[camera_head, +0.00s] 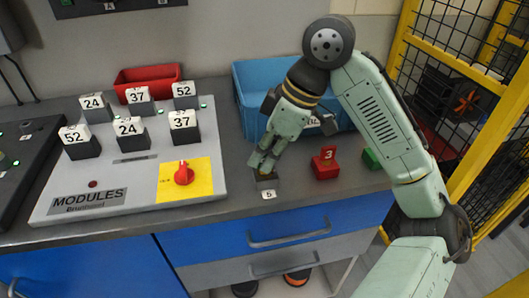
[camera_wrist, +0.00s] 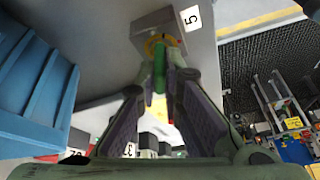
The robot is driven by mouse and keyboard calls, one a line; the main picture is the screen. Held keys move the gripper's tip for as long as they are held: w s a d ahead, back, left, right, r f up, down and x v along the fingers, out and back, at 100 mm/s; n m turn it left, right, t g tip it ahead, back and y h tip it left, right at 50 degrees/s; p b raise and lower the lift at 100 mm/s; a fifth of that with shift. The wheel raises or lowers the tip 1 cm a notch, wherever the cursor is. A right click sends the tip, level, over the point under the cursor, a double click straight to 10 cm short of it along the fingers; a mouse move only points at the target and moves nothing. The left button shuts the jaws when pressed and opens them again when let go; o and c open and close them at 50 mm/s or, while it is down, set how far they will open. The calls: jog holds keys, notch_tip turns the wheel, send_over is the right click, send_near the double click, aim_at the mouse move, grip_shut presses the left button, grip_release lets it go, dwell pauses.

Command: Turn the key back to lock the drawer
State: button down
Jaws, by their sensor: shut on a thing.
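A small dark lock block (camera_head: 267,183) with a white tag "5" (camera_head: 268,195) in front of it sits at the front edge of the grey worktop. My gripper (camera_head: 262,166) points down at its top, with the fingers close together. In the wrist view, the fingertips (camera_wrist: 160,62) are shut on the key, at the yellow ring (camera_wrist: 153,43) of the lock block (camera_wrist: 160,32). The fingers hide most of the key, and I cannot tell its turn angle. Below the worktop, a blue drawer (camera_head: 215,245) and a grey drawer (camera_head: 225,272) look closed.
A red block marked "3" (camera_head: 325,166) and a green block (camera_head: 371,158) stand to the right of the lock. A blue bin (camera_head: 245,98) is behind. A module panel with numbered blocks and a red knob (camera_head: 184,174) is left. A yellow-framed cage (camera_head: 462,35) stands right.

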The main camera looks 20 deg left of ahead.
jog(key=shift+r+n+g+h+p, duration=0.15)
jog(key=shift+n+g+p, duration=0.25)
jog(key=shift+n+p, duration=0.7)
jog(key=shift+f+n+g+h+p, duration=0.1)
jog(key=shift+n+g+h+p, duration=0.25)
jog(key=shift+n+p, duration=0.75)
jog(key=shift+n, duration=0.7)
jog(key=c, duration=1.7)
grip_release()
jog(key=shift+o, duration=0.2)
